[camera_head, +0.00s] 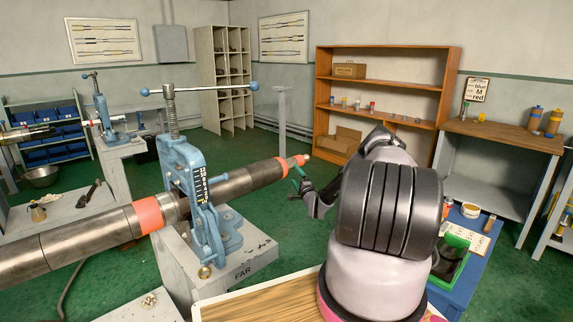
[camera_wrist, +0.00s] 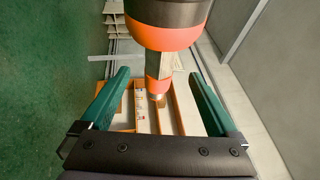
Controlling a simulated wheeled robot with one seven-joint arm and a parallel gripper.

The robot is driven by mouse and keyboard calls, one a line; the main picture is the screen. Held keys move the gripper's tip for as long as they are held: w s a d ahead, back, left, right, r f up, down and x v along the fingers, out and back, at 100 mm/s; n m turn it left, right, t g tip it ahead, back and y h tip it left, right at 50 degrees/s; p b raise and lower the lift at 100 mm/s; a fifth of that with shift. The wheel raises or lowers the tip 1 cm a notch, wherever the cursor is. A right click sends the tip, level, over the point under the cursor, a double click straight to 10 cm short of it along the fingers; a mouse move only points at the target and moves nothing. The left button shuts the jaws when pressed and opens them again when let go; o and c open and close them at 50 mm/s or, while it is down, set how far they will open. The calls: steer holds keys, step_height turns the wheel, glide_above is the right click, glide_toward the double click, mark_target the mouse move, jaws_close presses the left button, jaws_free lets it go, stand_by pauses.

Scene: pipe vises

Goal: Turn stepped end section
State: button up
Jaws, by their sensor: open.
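A long dark steel pipe (camera_head: 248,179) runs through a blue pipe vise (camera_head: 193,190) that stands on a grey block marked FAR. The pipe has an orange band near the left and an orange stepped end section (camera_head: 290,163) at its right end. In the wrist view the stepped end section (camera_wrist: 159,62) narrows from a wide orange collar to a slimmer stub with a small metal tip. My gripper (camera_head: 302,178) is at this end. In the wrist view my gripper (camera_wrist: 158,95) is open, its green fingers to either side of the stub, with gaps on both sides.
A blue cart (camera_head: 470,240) with a green tray and small items stands at the right. A wooden board (camera_head: 260,304) lies at the front. A second blue vise (camera_head: 103,115) and a wooden shelf (camera_head: 385,55) stand farther back. Green floor is open behind the pipe.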

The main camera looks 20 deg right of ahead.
mark_target(289, 165)
steer(key=w, duration=0.3)
steer(key=w+r, duration=0.1)
steer(key=w, duration=0.6)
steer(key=shift+w+d+r, duration=0.1)
steer(key=shift+d+r, duration=0.1)
steer(key=shift+r, duration=0.2)
steer(key=c, duration=1.4)
